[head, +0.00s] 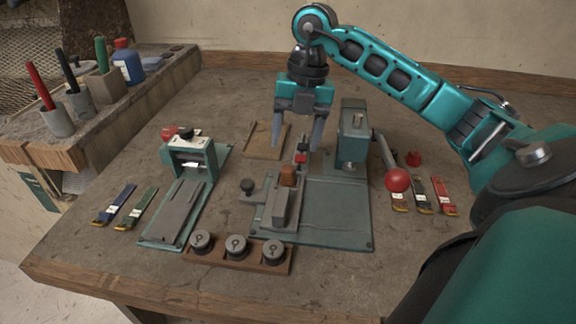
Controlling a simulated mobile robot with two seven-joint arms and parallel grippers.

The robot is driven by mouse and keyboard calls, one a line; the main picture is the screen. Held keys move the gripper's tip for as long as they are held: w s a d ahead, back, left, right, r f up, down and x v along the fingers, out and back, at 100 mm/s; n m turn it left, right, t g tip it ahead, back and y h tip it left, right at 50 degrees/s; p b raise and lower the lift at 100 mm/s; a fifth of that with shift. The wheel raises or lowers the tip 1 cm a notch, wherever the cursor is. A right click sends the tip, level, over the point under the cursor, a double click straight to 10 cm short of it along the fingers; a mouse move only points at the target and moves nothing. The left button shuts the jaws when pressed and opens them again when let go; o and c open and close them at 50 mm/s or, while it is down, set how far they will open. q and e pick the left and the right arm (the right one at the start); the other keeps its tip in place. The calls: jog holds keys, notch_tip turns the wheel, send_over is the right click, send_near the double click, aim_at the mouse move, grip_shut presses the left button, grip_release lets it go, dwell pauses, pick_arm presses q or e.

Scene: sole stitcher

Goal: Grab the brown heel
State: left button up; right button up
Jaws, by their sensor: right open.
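The brown heel (288,175) appears as a small brown block on the grey fixture of the green machine base (330,215), near the middle of the table. A small red piece shows just behind it. My right gripper (298,138) is open, its two fingers pointing down, behind and above the brown heel in the picture. Nothing shows between its fingers, and it does not touch the heel. My left gripper is not in view.
A press column (353,140) with a red-knobbed lever (398,180) stands right of the fixture. A green clamp device (190,160) is on the left. A wooden rack (238,253) with round grey pieces is in front. Coloured tools (422,195) lie right.

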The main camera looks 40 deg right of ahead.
aim_at(290, 168)
jog(key=f, duration=0.3)
jog(key=a+f, duration=0.1)
jog(key=f, duration=0.3)
jog(key=shift+a, duration=0.2)
jog(key=shift+c, duration=0.5)
jog(key=shift+r, duration=0.1)
jog(key=c, duration=1)
